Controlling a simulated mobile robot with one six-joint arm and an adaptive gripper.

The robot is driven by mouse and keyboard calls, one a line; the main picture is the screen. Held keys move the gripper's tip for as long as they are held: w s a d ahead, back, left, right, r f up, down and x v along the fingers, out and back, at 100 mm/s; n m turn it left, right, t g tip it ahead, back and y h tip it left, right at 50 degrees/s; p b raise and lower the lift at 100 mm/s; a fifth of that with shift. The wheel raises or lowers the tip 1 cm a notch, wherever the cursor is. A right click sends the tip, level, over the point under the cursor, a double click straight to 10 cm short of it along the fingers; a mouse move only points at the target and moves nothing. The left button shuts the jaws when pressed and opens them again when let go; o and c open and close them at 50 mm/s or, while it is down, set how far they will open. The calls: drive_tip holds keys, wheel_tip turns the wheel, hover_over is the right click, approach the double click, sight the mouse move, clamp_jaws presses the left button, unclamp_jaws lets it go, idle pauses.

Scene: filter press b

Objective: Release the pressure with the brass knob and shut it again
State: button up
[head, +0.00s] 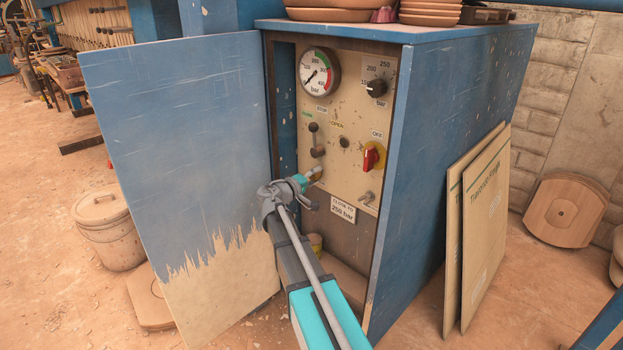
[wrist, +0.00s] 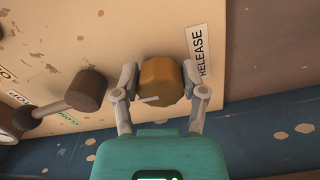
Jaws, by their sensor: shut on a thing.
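The brass knob (wrist: 160,82) is round and yellow-brown, with a small pale mark on its face. It sits on the cream panel beside the RELEASE label (wrist: 201,52) in the wrist view. My gripper (wrist: 161,76) is shut on it, one finger on each side. In the head view my gripper (head: 313,175) reaches the lower left of the panel and largely hides the knob. The round pressure gauge (head: 320,73) is at the panel's top left, its thin needle pointing to the lower left.
A dark lever (wrist: 82,93) stands out close beside my gripper. The panel also holds a red switch (head: 371,157), a black dial (head: 376,88) and a small tap (head: 365,197). The open blue door (head: 180,150) stands left; the cabinet's side wall (head: 440,150) is right.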

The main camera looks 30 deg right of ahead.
idle(0.4)
drive_tip(key=o, duration=1.1)
drive_tip(key=shift+o, duration=0.2)
drive_tip(key=shift+a, duration=0.1)
drive_tip(key=v, duration=1.1)
drive_tip(key=shift+s+a, duration=0.15)
drive_tip(key=shift+a, duration=0.25)
drive_tip(key=shift+s, duration=0.1)
